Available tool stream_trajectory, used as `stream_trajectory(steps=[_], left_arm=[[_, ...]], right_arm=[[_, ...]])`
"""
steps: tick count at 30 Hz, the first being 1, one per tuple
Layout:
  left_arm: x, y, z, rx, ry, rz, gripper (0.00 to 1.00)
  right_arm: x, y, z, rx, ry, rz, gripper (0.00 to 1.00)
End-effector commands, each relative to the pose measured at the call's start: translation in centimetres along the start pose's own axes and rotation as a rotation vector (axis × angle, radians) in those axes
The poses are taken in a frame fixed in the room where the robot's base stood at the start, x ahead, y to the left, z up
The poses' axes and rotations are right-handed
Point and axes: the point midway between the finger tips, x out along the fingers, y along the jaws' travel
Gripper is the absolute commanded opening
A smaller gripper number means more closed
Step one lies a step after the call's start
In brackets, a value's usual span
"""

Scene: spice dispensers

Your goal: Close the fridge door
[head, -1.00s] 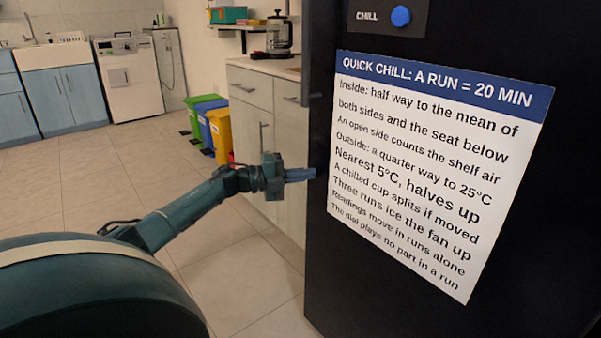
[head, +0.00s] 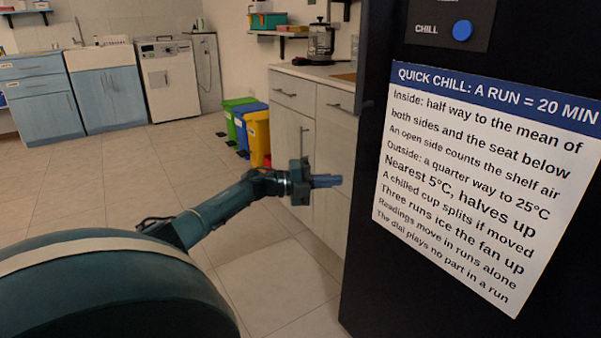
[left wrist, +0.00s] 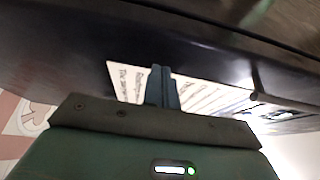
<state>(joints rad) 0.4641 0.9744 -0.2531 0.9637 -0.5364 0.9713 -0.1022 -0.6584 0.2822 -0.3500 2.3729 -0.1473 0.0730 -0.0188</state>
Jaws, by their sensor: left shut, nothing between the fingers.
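The black fridge door (head: 375,190) fills the right of the head view, its front face carrying a white notice sheet (head: 480,190) with a blue header. The door's dark surface (left wrist: 60,50) also spans the left wrist view, with the notice seen at a slant. My left gripper (head: 340,181) is shut and empty, its fingertips near the door's left edge. I cannot tell whether they touch it. In the left wrist view the closed fingers (left wrist: 162,85) point toward the door. How far the door stands open is hard to tell. My right gripper is out of view.
A blue CHILL button (head: 462,30) sits on the panel above the notice. Grey cabinets (head: 310,130) stand behind the gripper, with green, blue and yellow bins (head: 256,135) beside them. A white washing machine (head: 167,78) is at the back. The tiled floor on the left is clear.

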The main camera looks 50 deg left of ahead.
Motion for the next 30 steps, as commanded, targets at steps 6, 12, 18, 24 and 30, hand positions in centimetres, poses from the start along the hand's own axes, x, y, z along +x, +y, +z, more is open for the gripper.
stream_trajectory(steps=[6,12,18,24,30], left_arm=[[-2.4,0.2,3.0,-0.001,-0.002,-0.001,0.0],[-3.8,0.4,4.8,-0.001,0.0,0.0,0.0],[-4.6,0.3,5.5,-0.003,0.002,0.001,0.0],[-4.8,0.2,5.6,-0.004,0.003,0.003,0.0],[-4.8,0.2,5.6,-0.004,0.003,0.003,0.0]], right_arm=[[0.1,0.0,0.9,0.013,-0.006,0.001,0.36],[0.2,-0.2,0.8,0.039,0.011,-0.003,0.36],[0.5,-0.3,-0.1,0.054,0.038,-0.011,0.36],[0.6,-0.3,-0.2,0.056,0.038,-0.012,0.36],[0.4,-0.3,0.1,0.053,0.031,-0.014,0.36]])
